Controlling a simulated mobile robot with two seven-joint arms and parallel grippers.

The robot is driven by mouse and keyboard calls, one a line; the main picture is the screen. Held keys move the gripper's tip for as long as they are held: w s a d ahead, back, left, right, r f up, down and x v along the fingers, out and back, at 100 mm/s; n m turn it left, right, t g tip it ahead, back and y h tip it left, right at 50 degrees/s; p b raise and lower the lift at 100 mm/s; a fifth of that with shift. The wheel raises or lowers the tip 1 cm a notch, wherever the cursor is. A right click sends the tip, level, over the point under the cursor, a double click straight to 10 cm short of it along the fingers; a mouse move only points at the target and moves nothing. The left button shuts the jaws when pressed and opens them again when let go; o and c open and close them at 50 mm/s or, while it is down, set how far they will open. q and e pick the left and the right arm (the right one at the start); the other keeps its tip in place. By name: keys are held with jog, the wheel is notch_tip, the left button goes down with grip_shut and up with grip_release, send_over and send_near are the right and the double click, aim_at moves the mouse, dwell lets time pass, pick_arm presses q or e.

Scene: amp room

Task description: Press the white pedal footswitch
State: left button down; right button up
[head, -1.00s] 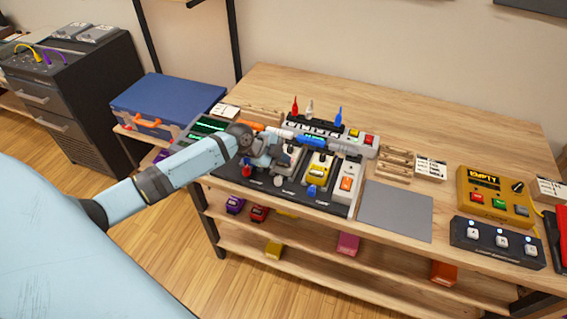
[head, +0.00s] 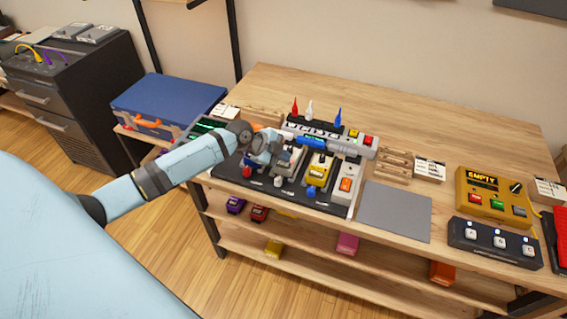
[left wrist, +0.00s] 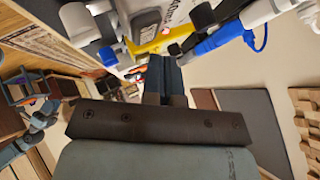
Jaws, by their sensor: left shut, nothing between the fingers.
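A black pedalboard (head: 227,172) on the table holds a row of pedals. The white pedal (head: 291,159) stands between a partly hidden blue pedal and the yellow pedal (head: 319,168). A small white cap (head: 278,181) sits in front of it, between a red cap (head: 246,171) and a blue cap (head: 311,191). My left gripper (head: 276,152) is at the white pedal's left side and hides part of the row; contact cannot be told. In the left wrist view its dark fingers (left wrist: 163,72) are closed and empty, with the yellow pedal (left wrist: 160,42) just beyond. My right gripper is not in view.
Upright red, white and blue plugs (head: 339,117) and cables stand behind the pedals. An orange-switched unit (head: 347,182) closes the row at the right. A grey mat (head: 396,211) lies bare beside it. A yellow box (head: 494,193) stands farther right.

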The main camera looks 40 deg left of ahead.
aim_at(283, 165)
pick_arm(q)
jog(key=shift+r+p, duration=1.65)
jog(key=shift+r, duration=0.9)
jog(key=shift+f, duration=0.1)
jog(key=s+d+f+n, duration=0.2)
jog(key=s+d+f, duration=0.2)
jog(key=shift+s+d+f+p, duration=0.3)
jog(key=shift+d+p, duration=0.05)
jog(key=shift+p, duration=0.05)
jog(key=s+d+f+n+t+y+p, duration=0.1)
jog(key=s+d+n+t, duration=0.1)
jog(key=s+d+n, duration=0.4)
jog(key=s+d+f+n+t+y+p, duration=0.1)
jog(key=s+d+n, duration=0.5)
jog(key=s, duration=1)
jog(key=shift+f+t+y+p, duration=0.4)
jog(key=shift+f+t, duration=0.1)
jog(key=shift+f, duration=0.1)
